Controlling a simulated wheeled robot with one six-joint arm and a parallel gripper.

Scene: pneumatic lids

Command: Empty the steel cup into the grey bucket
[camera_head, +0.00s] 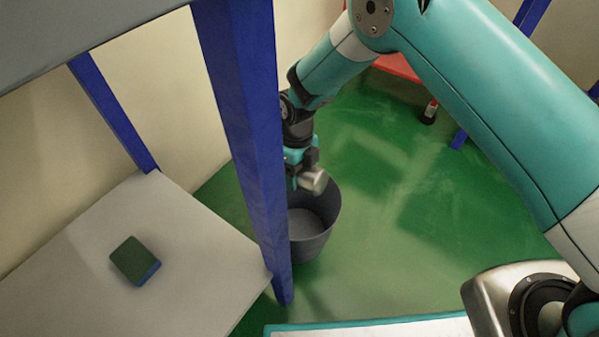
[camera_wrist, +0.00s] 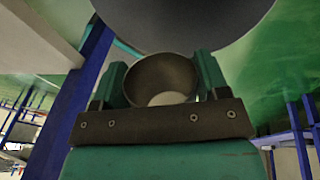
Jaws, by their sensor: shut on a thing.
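The steel cup (camera_head: 314,181) is in my gripper (camera_head: 300,165), above the grey bucket (camera_head: 318,236) that stands on the green floor. The cup is tipped over on its side in the head view. In the wrist view the cup (camera_wrist: 161,78) sits between the two teal fingers of my gripper (camera_wrist: 160,88), and its open mouth shows. A pale round patch shows inside the cup; I cannot tell whether it is contents or the cup's bottom. The bucket (camera_wrist: 195,22) fills the top of the wrist view. The bucket's left side is hidden behind a blue post in the head view.
A blue post (camera_head: 243,130) of a shelf stands close left of my gripper. A grey lower shelf (camera_head: 190,285) holds a green and blue sponge (camera_head: 135,261). A red object (camera_head: 398,67) is at the back. The green floor right of the bucket is clear.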

